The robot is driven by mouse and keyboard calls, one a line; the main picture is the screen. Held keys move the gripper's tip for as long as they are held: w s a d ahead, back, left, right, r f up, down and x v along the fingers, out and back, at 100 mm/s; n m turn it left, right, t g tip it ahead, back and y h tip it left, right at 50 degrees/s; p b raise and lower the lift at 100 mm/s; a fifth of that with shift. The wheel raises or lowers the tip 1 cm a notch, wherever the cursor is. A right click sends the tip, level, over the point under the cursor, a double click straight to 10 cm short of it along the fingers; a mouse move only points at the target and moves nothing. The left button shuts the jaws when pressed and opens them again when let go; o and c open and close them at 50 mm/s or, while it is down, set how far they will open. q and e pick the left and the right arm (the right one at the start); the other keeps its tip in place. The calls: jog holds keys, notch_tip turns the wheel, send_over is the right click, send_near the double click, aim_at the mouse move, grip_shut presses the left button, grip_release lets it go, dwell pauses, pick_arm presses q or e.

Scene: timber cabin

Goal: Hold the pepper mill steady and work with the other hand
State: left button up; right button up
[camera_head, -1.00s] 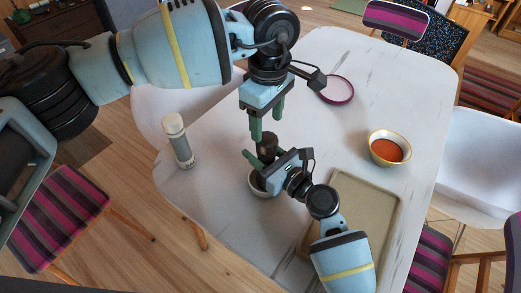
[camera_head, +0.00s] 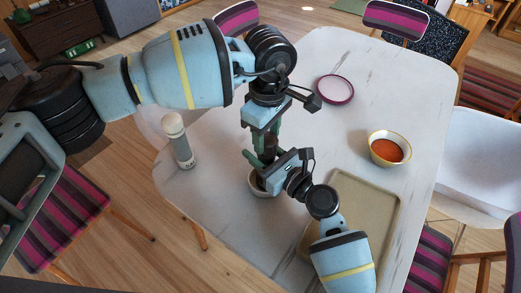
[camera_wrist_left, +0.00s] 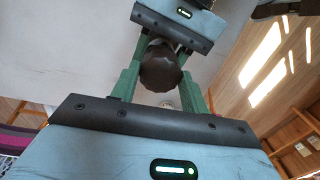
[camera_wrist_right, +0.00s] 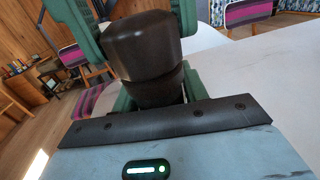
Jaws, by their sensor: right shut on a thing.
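The dark brown pepper mill (camera_head: 269,147) is over a small white bowl (camera_head: 257,188) in the head view. Its body fills the middle of the right wrist view (camera_wrist_right: 147,50). My right gripper (camera_head: 262,164) is shut on the mill's lower part, from the front right. My left gripper (camera_head: 268,137) points down from above, its green fingers on either side of the mill's upper part. In the left wrist view the mill's faceted top (camera_wrist_left: 161,70) sits between these fingers, which look open. The bowl's inside is mostly hidden by my right gripper.
A pale cylindrical container (camera_head: 178,142) stands at the table's left edge. A beige tray (camera_head: 377,203) lies at the front right, partly under my right arm. A bowl of red-orange contents (camera_head: 388,149) and a pink-rimmed dish (camera_head: 335,89) are farther right. The table (camera_head: 330,130) is clear between them.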

pick_arm(q)
jog(key=shift+c, duration=0.5)
jog(key=shift+m, duration=1.4)
jog(key=m, duration=0.2)
jog(key=shift+m, duration=0.4)
jog(key=shift+m, duration=1.5)
